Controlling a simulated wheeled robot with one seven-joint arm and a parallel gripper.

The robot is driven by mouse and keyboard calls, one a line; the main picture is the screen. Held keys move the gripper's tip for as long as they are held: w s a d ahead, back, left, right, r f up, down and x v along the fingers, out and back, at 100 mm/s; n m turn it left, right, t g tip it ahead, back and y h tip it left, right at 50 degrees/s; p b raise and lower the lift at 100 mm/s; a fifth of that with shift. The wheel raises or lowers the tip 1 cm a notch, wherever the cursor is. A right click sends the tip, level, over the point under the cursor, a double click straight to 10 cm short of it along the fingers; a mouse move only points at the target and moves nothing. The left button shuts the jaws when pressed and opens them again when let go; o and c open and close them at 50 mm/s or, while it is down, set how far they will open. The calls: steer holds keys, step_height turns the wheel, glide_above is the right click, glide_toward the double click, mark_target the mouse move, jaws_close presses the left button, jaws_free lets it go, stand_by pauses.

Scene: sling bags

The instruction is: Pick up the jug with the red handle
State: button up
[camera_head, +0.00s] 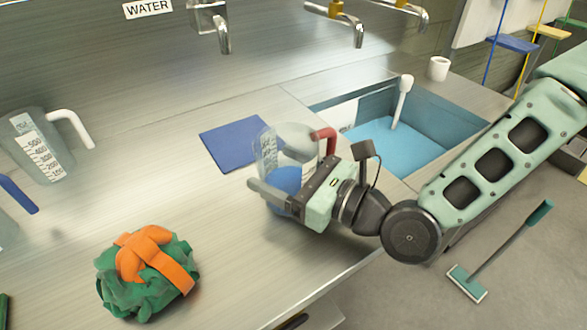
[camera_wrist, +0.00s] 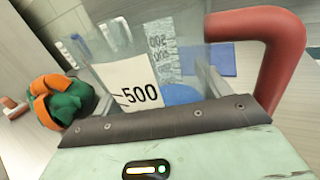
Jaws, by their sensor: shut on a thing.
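The clear measuring jug (camera_head: 266,150) with the red handle (camera_head: 325,136) is on or just above the steel counter in front of the sink; I cannot tell if its base touches. Blue shows in its lower part. In the wrist view its clear wall (camera_wrist: 150,50) with a "500" label fills the middle, and the red handle (camera_wrist: 280,50) is at the right. My gripper (camera_head: 275,193) is shut on the jug's body, its fingers on either side of the wall. The far finger is mostly hidden in the head view.
A blue mat (camera_head: 235,143) lies behind the jug. A sink (camera_head: 385,150) holds blue water and a white-handled tool (camera_head: 402,100). A white-handled jug (camera_head: 38,145) stands left. A green and orange bundle (camera_head: 148,275) lies front left. A white cup (camera_head: 438,68) stands behind the sink.

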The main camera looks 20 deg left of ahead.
step_height(320, 180, up, 10)
steer(key=p, duration=0.1)
stand_by(0.4)
